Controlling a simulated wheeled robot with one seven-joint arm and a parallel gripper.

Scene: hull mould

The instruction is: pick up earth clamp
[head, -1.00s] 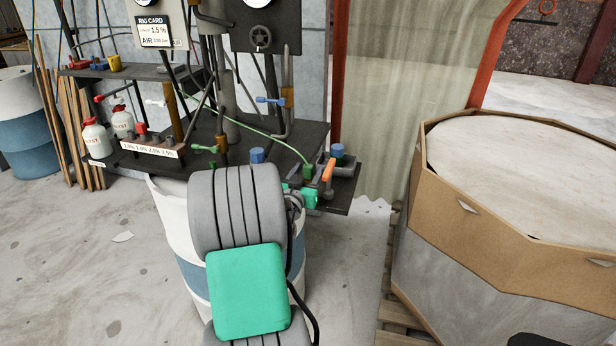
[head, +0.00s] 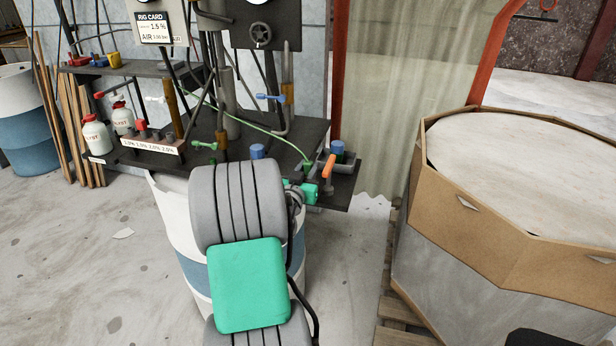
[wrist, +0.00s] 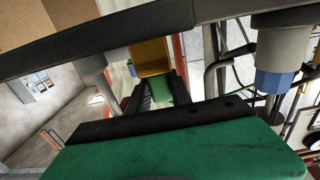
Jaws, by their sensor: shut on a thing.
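The earth clamp (head: 308,168) is a small green piece at the end of a thin green cable, by the right end of the dark rig bench. In the wrist view a green part of the clamp (wrist: 161,88) shows between the dark fingers of my gripper (wrist: 163,96), which is shut on it. An orange-yellow block (wrist: 150,57) is just beyond it. In the head view my arm covers most of the gripper, so its contact with the clamp is hidden there. Whether the clamp touches the bench cannot be told.
The dark bench (head: 235,155) carries pipes, blue caps and an orange-handled part (head: 328,167) close to the clamp. White bottles (head: 96,137) stand to the left. A drum (head: 178,235) stands below my arm. A large octagonal carton (head: 480,215) on a pallet fills the right.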

